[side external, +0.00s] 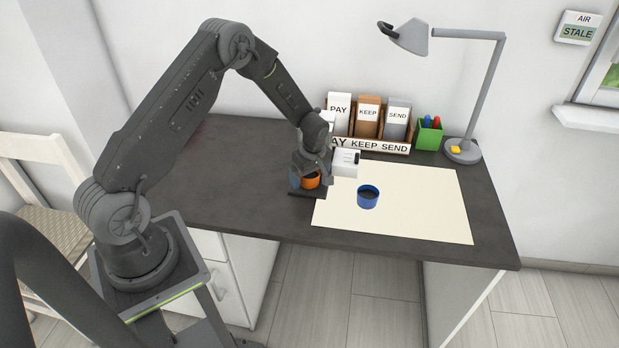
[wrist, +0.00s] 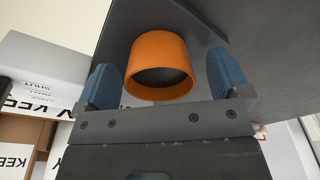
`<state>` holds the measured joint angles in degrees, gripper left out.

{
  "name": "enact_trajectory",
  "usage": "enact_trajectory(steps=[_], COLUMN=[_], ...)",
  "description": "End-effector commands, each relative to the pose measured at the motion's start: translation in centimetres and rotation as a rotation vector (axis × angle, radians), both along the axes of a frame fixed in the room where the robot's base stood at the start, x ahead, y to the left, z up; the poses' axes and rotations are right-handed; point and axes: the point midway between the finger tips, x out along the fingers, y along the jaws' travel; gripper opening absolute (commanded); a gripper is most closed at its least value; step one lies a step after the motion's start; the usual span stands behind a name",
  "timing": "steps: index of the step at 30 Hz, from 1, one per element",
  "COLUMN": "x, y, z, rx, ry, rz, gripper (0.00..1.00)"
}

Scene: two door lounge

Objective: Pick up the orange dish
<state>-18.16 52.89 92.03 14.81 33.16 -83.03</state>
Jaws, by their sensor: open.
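The orange dish (side external: 311,182) is a small round cup at the left edge of the cream mat, partly hidden by my gripper in the side view. My gripper (wrist: 163,80) is open, with a gap visible between each finger and the dish. In the side view my gripper (side external: 306,178) is right at the dish; whether a finger touches it is unclear.
A blue dish (side external: 368,197) stands on the cream mat (side external: 430,205) to the right. Behind are a labelled PAY, KEEP, SEND rack (side external: 372,145), a green pen holder (side external: 429,134) and a grey lamp (side external: 466,148). The dark desk (side external: 220,190) is clear at left.

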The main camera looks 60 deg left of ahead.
Motion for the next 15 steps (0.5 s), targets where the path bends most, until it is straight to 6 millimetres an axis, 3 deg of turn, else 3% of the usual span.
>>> enact_trajectory(steps=[8,15], x=[0.02,0.02], y=[0.08,0.07], z=[-0.42,-0.39], rx=[0.0,0.0], ry=[-0.001,-0.001], rz=[0.0,0.0], gripper=[0.95,0.74])
